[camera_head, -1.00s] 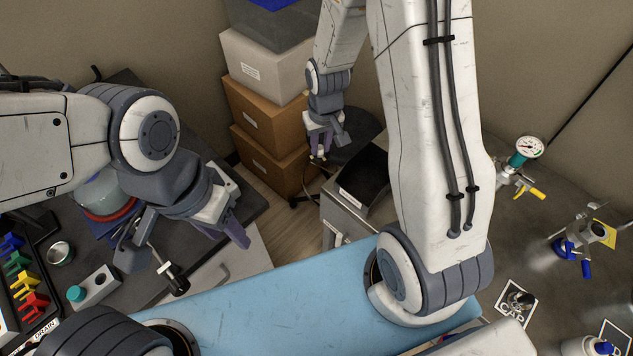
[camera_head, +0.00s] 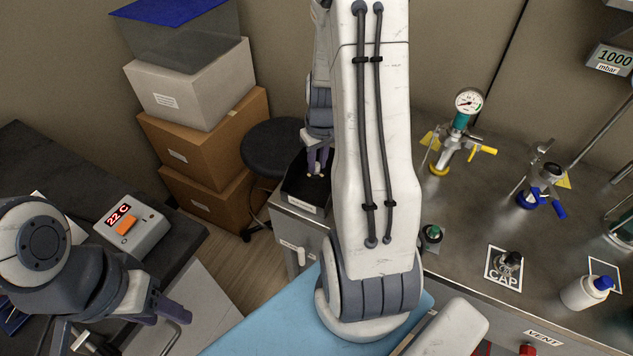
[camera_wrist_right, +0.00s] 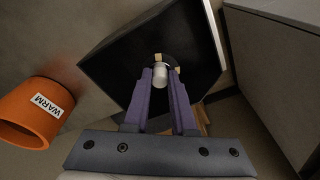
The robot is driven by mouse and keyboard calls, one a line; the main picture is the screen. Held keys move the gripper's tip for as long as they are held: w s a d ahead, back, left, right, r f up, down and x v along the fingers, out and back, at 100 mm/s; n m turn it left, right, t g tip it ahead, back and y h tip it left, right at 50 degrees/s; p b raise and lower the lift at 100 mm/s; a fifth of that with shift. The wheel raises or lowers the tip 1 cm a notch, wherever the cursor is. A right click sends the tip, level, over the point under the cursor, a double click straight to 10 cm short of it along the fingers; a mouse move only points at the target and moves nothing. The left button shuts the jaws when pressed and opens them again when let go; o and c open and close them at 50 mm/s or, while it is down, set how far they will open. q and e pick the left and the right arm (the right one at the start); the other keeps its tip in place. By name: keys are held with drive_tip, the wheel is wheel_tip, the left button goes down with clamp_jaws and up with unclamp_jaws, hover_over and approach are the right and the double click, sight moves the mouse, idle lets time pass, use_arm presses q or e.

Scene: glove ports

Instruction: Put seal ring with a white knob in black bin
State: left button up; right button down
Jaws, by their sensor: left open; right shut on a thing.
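The black bin (camera_head: 297,192) stands on a metal bench edge in the head view, and its dark inside fills the middle of the right wrist view (camera_wrist_right: 112,62). My right gripper (camera_head: 317,172) is over the bin, fingers pointing down. In the right wrist view my right gripper (camera_wrist_right: 161,78) is shut on the seal ring's white knob (camera_wrist_right: 160,75). The dark ring beneath it is hard to make out against the bin. My left gripper (camera_head: 165,315) is open and empty at the lower left, away from the bin.
A round black stool (camera_head: 268,148) and stacked boxes (camera_head: 200,150) stand left of the bin. An orange cylinder marked WARM (camera_wrist_right: 35,112) is beside the bin in the right wrist view. A gauge valve (camera_head: 460,130) stands on the right bench.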

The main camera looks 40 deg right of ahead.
sight(317, 172)
wheel_tip(317, 172, down, 6)
drive_tip(key=shift+a+r+b, duration=0.1)
drive_tip(key=shift+b, duration=0.3)
drive_tip(key=shift+r, duration=0.1)
drive_tip(key=shift+f, duration=0.25)
drive_tip(key=c, duration=0.7)
unclamp_jaws()
drive_tip(key=shift+r, duration=0.1)
drive_tip(key=shift+c, duration=0.2)
drive_tip(key=shift+r, duration=0.1)
